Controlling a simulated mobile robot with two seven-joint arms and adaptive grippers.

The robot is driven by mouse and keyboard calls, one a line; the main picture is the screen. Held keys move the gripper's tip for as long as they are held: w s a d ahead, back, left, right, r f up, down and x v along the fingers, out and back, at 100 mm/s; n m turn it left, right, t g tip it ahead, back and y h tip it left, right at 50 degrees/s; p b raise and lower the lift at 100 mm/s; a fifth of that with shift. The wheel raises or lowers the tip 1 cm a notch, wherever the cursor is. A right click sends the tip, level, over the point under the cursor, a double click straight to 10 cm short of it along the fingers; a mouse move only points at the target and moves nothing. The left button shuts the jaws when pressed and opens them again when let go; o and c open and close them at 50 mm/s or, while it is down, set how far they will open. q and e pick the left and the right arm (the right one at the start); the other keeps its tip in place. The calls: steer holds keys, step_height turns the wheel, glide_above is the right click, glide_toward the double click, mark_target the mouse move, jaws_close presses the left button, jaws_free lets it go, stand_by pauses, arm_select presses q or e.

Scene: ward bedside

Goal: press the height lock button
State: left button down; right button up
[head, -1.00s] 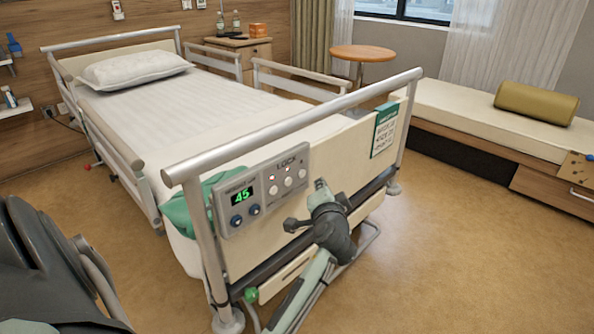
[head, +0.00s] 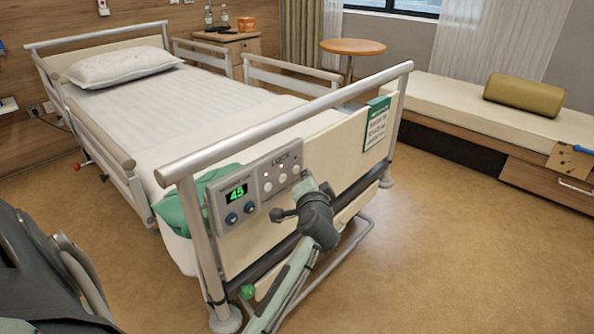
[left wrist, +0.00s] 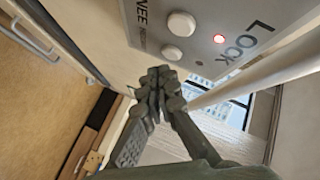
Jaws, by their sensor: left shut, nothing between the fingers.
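The grey control panel (head: 228,203) is fixed to the bed's footboard, with a green "45" display and two blue knobs. Its LOCK part (head: 284,163) has a row of round white buttons with small lights; the labels under them are too small to read, so I cannot tell the height one. In the left wrist view two white buttons (left wrist: 181,25) show, one by the word "KNEE", with a red light lit by "LOCK". My left gripper (head: 304,181) is shut and empty at the panel's lower right corner. In the wrist view its fingertips (left wrist: 161,78) are just below the buttons; contact cannot be told.
The bed's foot rail (head: 300,120) runs above the panel. A green and white card (head: 376,124) hangs on the footboard to the right. Green cloth (head: 180,212) hangs beside the panel. Floor (head: 450,260) to the right is clear, before a bench (head: 440,95).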

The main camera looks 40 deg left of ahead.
steer(key=shift+s+f, duration=0.2)
steer(key=shift+s, duration=0.05)
stand_by(0.3)
arm_select(q)
steer(key=shift+a, duration=0.15)
arm_select(e)
steer(key=shift+r, duration=0.1)
arm_select(q)
steer(key=shift+a, duration=0.25)
arm_select(e)
steer(key=shift+d+r, duration=0.15)
steer(key=shift+s, duration=0.15)
arm_select(q)
steer(key=shift+w+a+p, duration=0.1)
steer(key=shift+a+p, duration=0.3)
steer(key=shift+a, duration=0.05)
arm_select(e)
steer(key=shift+r, duration=0.2)
arm_select(q)
steer(key=shift+d, duration=0.1)
stand_by(0.3)
steer(key=shift+d, duration=0.75)
